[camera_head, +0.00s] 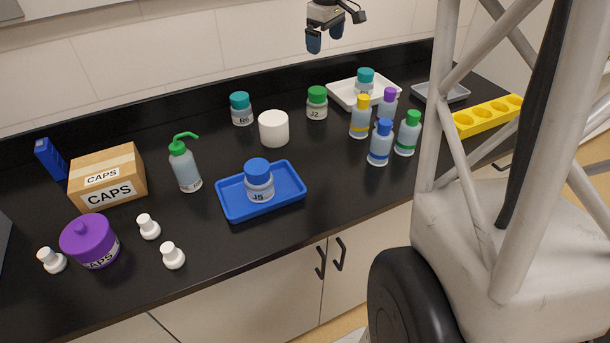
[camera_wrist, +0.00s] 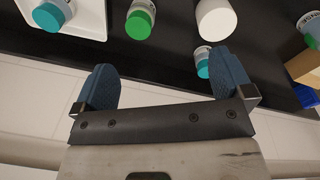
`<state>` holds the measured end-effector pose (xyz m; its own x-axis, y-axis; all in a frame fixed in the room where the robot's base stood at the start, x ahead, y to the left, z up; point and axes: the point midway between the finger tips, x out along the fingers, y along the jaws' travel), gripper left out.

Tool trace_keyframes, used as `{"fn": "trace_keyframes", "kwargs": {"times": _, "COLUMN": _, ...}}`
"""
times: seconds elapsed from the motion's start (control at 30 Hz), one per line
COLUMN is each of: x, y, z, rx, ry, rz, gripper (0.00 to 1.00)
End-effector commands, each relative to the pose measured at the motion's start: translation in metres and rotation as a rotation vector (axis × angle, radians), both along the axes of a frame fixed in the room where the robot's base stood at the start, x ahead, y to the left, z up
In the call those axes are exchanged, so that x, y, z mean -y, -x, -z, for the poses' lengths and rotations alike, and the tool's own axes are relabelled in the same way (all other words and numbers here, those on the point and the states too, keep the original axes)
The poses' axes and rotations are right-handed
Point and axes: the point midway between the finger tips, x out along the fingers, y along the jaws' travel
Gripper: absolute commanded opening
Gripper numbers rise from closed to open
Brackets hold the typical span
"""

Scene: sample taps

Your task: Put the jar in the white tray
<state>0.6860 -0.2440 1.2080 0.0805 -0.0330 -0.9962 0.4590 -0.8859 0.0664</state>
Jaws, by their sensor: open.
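The white tray (camera_head: 342,97) stands at the back right of the black counter, and a teal-capped jar (camera_head: 365,80) is in it. Three other jars show: green-capped J2 (camera_head: 317,103) just left of the tray, teal-capped R6 (camera_head: 241,109) further left, and blue-capped J5 (camera_head: 259,181) in a blue tray (camera_head: 289,188). My gripper (camera_head: 326,38) is open and empty, above the back of the counter. In the wrist view, the white tray (camera_wrist: 92,18) and green-capped jar (camera_wrist: 140,20) lie beyond the fingers; the right finger partly hides R6 (camera_wrist: 202,62).
A white cylinder (camera_head: 273,128) stands between R6 and J2. Several capped bottles (camera_head: 380,145) crowd in front of the white tray. A grey tray (camera_head: 441,92) and yellow rack (camera_head: 487,117) are to the right. A wash bottle (camera_head: 185,168), CAPS box (camera_head: 108,180) and purple pot (camera_head: 90,241) are left.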

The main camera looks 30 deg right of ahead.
Motion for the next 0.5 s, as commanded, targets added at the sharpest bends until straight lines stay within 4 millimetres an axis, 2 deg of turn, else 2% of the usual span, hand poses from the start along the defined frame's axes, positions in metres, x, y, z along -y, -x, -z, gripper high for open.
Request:
{"fn": "trace_keyframes", "kwargs": {"times": 0.03, "x": -0.015, "y": 0.012, "z": -0.004, "rx": 0.007, "ry": 0.0, "rz": 0.013, "gripper": 0.99}}
{"fn": "trace_keyframes", "kwargs": {"times": 0.1, "x": -0.032, "y": 0.028, "z": -0.007, "rx": 0.016, "ry": 0.0, "rz": 0.036, "gripper": 0.99}}
{"fn": "trace_keyframes", "kwargs": {"times": 0.5, "x": -0.118, "y": 0.124, "z": -0.011, "rx": 0.062, "ry": -0.015, "rz": 0.17, "gripper": 0.99}}
